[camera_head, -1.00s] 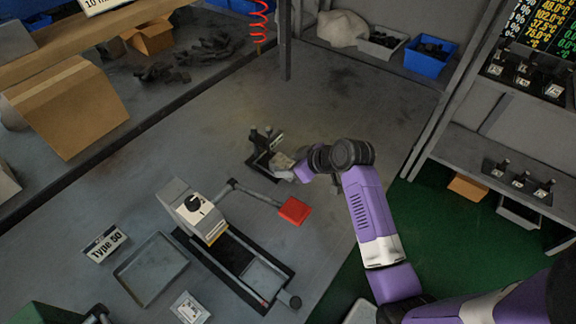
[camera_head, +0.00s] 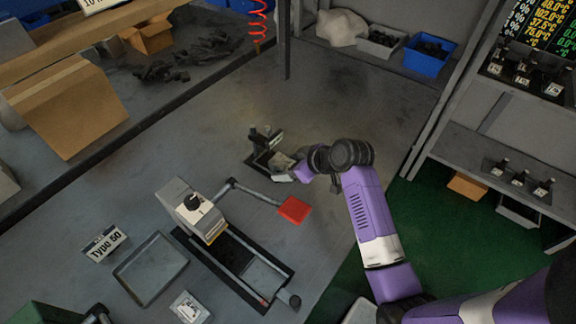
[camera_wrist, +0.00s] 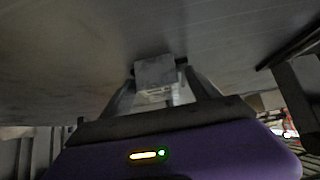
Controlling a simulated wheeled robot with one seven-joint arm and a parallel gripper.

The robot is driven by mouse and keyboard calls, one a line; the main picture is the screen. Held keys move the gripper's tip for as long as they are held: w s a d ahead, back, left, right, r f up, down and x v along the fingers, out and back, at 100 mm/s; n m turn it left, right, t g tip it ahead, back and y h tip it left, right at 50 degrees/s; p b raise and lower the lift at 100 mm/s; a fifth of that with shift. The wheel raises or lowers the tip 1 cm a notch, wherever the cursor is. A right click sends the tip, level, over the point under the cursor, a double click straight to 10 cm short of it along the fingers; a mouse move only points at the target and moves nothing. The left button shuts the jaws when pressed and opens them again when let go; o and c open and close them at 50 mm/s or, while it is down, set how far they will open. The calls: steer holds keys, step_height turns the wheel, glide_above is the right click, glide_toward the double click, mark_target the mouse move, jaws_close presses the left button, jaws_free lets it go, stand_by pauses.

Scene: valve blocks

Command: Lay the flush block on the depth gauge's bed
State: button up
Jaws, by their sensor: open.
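The depth gauge (camera_head: 264,136) is a small dark stand with a low black base, on the grey bench in the middle of the head view. A small grey block (camera_head: 281,161), which looks like the flush block, is at the right side of that base. In the wrist view the block (camera_wrist: 156,72) sits between my two fingertips. My gripper (camera_head: 287,166) comes in from the right, low beside the gauge. Its jaws (camera_wrist: 158,80) are open around the block. My wrist partly hides the base, and I cannot tell whether the block rests fully on the bed.
A press-like fixture (camera_head: 196,212) with a red-ended lever (camera_head: 294,209) stands in front of the gauge. A shallow grey tray (camera_head: 151,268) and a Type 50 sign (camera_head: 104,243) lie to its left. The bench behind the gauge is clear. A shelf post (camera_head: 284,40) rises at the back.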

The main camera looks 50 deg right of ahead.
steer(key=v, duration=0.8)
steer(key=shift+w, duration=0.1)
steer(key=shift+f, duration=0.1)
steer(key=shift+m+h, duration=0.5)
steer(key=shift+h, duration=0.2)
steer(key=s+a+f, duration=0.2)
steer(key=a, duration=0.1)
steer(key=s+a+f, duration=0.2)
steer(key=shift+a+f, duration=0.15)
steer(key=shift+t+h, duration=0.6)
steer(key=shift+t, duration=0.2)
steer(key=s+a, duration=0.7)
steer(key=shift+s, duration=0.25)
steer(key=shift+t, duration=0.9)
steer(key=s+a+r, duration=0.1)
steer(key=s, duration=0.1)
steer(key=s+a+r, duration=0.3)
steer(key=s+a, duration=0.1)
steer(key=shift+r, duration=0.2)
steer(key=s+a+r+t+y, duration=0.2)
steer(key=s+a+r, duration=0.3)
steer(key=r, duration=0.4)
steer(key=shift+s+a+r+n+t, duration=0.2)
steer(key=shift+s+a+n+t, duration=0.1)
steer(key=shift+s, duration=0.55)
